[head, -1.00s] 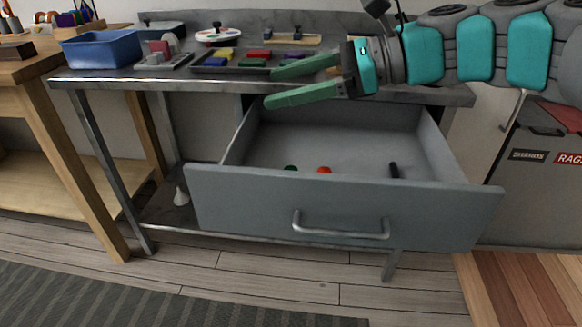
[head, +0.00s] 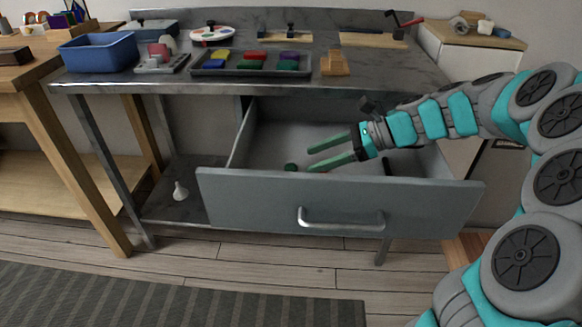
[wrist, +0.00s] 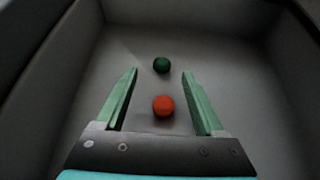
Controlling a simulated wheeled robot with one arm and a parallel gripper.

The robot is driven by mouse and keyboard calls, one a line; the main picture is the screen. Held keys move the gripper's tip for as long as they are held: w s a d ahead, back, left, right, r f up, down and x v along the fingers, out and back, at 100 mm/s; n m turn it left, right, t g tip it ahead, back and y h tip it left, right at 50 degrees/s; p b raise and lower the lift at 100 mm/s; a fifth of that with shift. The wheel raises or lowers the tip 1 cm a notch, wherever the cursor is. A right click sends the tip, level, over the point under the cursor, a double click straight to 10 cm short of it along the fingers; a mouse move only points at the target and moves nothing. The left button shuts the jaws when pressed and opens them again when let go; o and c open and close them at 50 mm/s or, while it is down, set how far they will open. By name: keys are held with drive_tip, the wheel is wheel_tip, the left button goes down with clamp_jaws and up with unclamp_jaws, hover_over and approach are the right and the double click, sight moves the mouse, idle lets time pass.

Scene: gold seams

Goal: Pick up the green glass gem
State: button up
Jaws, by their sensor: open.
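The green glass gem (wrist: 161,65) is a small dark green ball on the drawer floor in the wrist view, just beyond my fingertips and between their lines. In the head view the green gem (head: 290,167) shows partly above the drawer's front panel. A red-orange ball (wrist: 163,105) lies nearer, between my two fingers in the wrist view. My gripper (head: 309,160) is open and empty, with green fingers reaching into the open drawer (head: 340,205). In the wrist view my gripper (wrist: 160,75) shows its fingers on either side of the red ball.
The drawer walls enclose the gripper. A dark object (head: 387,166) lies in the drawer at the right. The metal bench top (head: 390,70) above holds a tray of coloured blocks (head: 245,70), a blue bin (head: 98,52) and a wooden block (head: 334,63).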

sight(294, 166)
drive_tip(key=x, duration=0.4)
drive_tip(key=shift+w+a+f, duration=0.2)
drive_tip(key=shift+c, duration=0.3)
clamp_jaws()
